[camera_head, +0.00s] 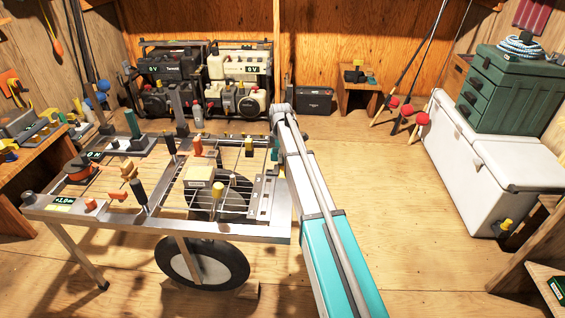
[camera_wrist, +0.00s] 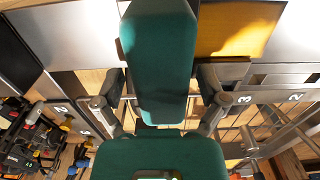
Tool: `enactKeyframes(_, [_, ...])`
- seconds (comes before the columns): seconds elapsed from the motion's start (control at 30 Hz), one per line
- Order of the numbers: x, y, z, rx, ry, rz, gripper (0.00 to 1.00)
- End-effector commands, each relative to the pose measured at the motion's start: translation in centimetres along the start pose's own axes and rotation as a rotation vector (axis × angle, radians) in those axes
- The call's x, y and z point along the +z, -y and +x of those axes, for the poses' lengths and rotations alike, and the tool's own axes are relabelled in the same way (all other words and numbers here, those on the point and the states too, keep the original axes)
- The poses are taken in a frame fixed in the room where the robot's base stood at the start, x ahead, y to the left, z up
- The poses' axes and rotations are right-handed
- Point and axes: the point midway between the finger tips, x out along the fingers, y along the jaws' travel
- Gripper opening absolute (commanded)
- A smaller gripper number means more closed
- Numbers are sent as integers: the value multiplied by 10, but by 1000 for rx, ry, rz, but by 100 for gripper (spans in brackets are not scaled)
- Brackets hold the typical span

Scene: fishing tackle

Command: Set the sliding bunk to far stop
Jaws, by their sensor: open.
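A dark green padded piece (camera_wrist: 158,65), which looks like the sliding bunk, stands between the fingers of my gripper (camera_wrist: 160,118) in the wrist view. My gripper is open, with one grey finger on each side of the piece. I cannot tell whether either finger touches it. A second wide green part (camera_wrist: 160,155) fills the bottom centre and hides what lies beneath. Grey plates (camera_wrist: 268,97) with numbers such as 3 and 2 lie to the right. In the head view my arm reaches the right end of the trailer frame (camera_head: 240,231) and hides most of the gripper.
The trailer carries several upright handles, a wire rack and a pale box (camera_head: 200,178). Its wheel (camera_head: 202,262) stands below. Power units (camera_head: 237,85) stand at the back wall. A white chest (camera_head: 480,170) with a green tackle box (camera_head: 508,88) is at right. Floor between is clear.

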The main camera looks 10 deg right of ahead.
Motion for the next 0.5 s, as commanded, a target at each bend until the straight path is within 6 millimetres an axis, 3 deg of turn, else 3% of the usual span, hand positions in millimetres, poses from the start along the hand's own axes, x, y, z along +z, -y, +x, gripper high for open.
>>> enactKeyframes(0.27, [0, 24, 0, -1, 0, -1, 91])
enactKeyframes(0.5, [1, 57, 0, -1, 0, -1, 91])
